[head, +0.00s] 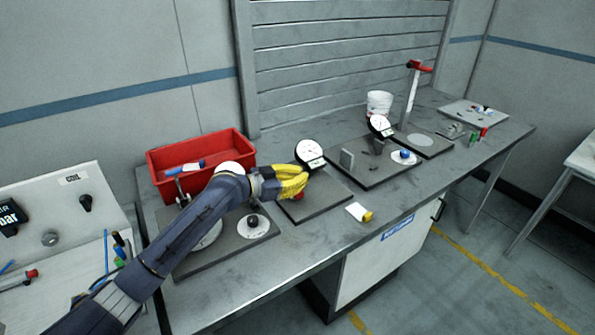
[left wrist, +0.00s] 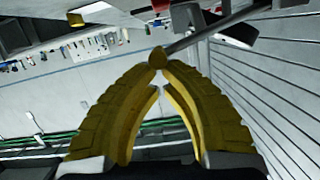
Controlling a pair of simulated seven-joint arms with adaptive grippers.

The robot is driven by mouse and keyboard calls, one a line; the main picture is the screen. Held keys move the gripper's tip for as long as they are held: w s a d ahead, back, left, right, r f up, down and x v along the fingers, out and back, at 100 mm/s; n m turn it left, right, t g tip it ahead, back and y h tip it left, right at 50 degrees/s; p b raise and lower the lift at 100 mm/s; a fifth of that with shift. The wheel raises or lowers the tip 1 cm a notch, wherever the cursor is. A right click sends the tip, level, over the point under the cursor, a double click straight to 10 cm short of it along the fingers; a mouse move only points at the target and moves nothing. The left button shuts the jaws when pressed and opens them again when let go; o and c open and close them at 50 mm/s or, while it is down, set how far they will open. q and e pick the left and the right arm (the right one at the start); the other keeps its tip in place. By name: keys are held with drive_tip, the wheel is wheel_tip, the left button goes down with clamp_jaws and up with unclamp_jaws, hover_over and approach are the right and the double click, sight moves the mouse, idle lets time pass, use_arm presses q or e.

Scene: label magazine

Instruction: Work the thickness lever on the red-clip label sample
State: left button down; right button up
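The thickness gauge with a round white dial (head: 310,152) stands on a dark plate (head: 325,203) in the middle of the bench. A small red part (head: 299,195), apparently the red clip, shows just below my left gripper (head: 300,182); the rest of that label sample is hidden. My left gripper's yellow fingers are at the gauge's near left side. In the left wrist view, the fingertips (left wrist: 158,62) come together at a rounded yellowish knob (left wrist: 158,56) at the end of a grey lever rod (left wrist: 215,28). My right gripper is not in view.
A white label with a yellow clip (head: 359,212) lies on the bench to the right. A red bin (head: 200,150) stands behind my left arm. A second dial gauge (head: 381,125) and a red-handled press (head: 413,95) stand further right. The bench's front strip is mostly clear.

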use_arm(q)
drive_tip(key=shift+s+d+f+m+t, duration=0.15)
drive_tip(key=shift+f+m, duration=0.25)
drive_tip(key=shift+m, duration=0.2)
drive_tip(key=shift+s+d+f+m+t, duration=0.15)
drive_tip(key=shift+f+m, duration=0.25)
drive_tip(key=shift+m, duration=0.2)
drive_tip(key=shift+a, duration=0.1)
